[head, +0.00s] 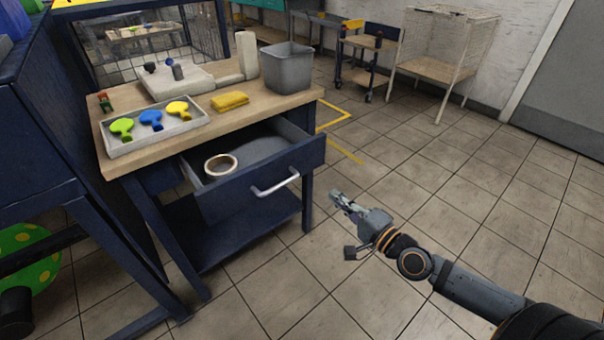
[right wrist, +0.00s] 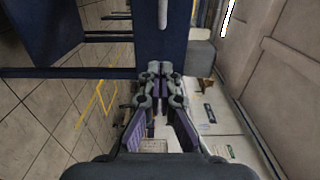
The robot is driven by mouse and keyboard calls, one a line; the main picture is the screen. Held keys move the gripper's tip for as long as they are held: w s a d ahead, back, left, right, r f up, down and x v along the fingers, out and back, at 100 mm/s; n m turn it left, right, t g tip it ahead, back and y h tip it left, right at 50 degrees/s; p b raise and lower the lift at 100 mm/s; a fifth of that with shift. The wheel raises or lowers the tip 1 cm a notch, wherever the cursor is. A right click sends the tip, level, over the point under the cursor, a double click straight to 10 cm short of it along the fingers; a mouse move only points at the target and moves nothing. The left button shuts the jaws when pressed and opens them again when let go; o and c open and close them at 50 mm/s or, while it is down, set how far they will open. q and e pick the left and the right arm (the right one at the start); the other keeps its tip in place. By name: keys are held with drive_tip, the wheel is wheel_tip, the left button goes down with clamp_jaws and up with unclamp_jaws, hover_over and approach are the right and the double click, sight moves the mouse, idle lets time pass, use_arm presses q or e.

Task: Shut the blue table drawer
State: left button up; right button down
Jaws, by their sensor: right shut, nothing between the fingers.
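The blue table drawer (head: 250,195) is pulled out of the wooden-topped blue table (head: 225,118). Its front carries a silver bar handle (head: 275,184). A roll of tape (head: 221,164) lies inside the open drawer. My right gripper (head: 338,199) is shut and empty, out in front of the drawer to the right of the handle, apart from it. In the right wrist view, the shut fingertips (right wrist: 160,69) point toward a dark blue panel (right wrist: 146,38) with a silver bar (right wrist: 163,12), which looks like the drawer front and handle. My left gripper is not in view.
On the tabletop are a tray (head: 195,122) with green, blue and yellow paddle-shaped items, a yellow cloth (head: 230,101) and a grey bin (head: 288,68). A lower shelf (head: 235,232) sits beneath the drawer. The tiled floor (head: 450,190) to the right is open.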

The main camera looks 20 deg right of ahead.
drive_tip(key=p, duration=0.4)
approach(297, 165)
drive_tip(key=x, duration=0.6)
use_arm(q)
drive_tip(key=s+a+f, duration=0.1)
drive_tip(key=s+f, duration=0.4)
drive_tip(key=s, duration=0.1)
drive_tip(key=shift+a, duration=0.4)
use_arm(e)
drive_tip(key=shift+w+a, duration=0.25)
drive_tip(key=shift+w, duration=0.15)
use_arm(q)
drive_tip(key=shift+b, duration=0.3)
use_arm(e)
drive_tip(key=shift+w, duration=0.1)
